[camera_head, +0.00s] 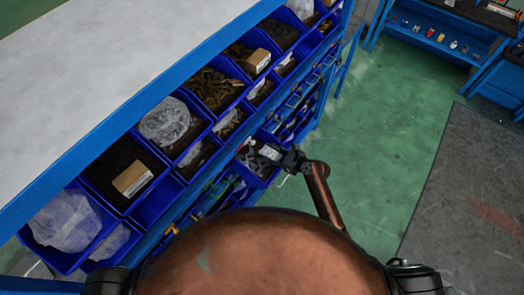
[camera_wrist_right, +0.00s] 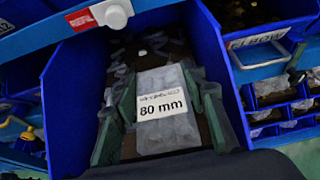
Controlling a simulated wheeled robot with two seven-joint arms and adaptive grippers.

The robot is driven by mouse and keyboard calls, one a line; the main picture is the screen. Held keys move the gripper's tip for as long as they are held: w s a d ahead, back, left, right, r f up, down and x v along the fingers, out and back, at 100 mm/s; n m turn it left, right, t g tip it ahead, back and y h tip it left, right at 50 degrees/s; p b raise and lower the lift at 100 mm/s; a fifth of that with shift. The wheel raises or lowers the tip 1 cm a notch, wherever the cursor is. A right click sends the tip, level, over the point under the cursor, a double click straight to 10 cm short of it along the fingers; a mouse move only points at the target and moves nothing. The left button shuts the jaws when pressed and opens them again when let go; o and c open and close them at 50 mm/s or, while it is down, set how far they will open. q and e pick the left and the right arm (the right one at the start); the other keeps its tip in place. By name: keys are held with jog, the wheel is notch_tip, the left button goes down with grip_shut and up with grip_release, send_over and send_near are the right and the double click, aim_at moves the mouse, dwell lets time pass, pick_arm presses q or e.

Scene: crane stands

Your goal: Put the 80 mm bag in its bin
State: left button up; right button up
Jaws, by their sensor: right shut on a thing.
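The 80 mm bag (camera_wrist_right: 162,135) is a clear plastic bag with a white label reading "80 mm". It sits between the two fingers of my right gripper (camera_wrist_right: 160,88), which is shut on it. Behind and around it is a blue bin (camera_wrist_right: 222,62) with loose dark and grey pieces inside. In the head view my right gripper (camera_head: 277,156) is at the lower row of bins, with the whitish bag (camera_head: 268,152) at its tips over a blue bin. I cannot tell whether the bag touches the contents. My left gripper is not in view.
A blue rack (camera_head: 225,45) with a grey top holds rows of blue bins with parts, bags and small boxes. A neighbouring bin bears an "ELBOW" label (camera_wrist_right: 258,38). Green floor (camera_head: 385,140) to the right is clear; a blue bench (camera_head: 440,45) stands at the far right.

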aim_at(279, 159)
jog(key=w+a, duration=0.2)
jog(key=shift+a, duration=0.4)
jog(key=shift+f, duration=1.75)
jog(key=shift+s+f, duration=0.1)
jog(key=o, duration=1.3)
jog(key=shift+o, duration=0.2)
jog(key=shift+d, duration=0.1)
jog(key=shift+s+d, duration=0.1)
jog(key=shift+d, duration=0.05)
jog(key=v, duration=1.1)
jog(key=shift+s+d+r, duration=0.2)
jog(key=shift+s+r, duration=0.05)
jog(key=shift+s, duration=0.1)
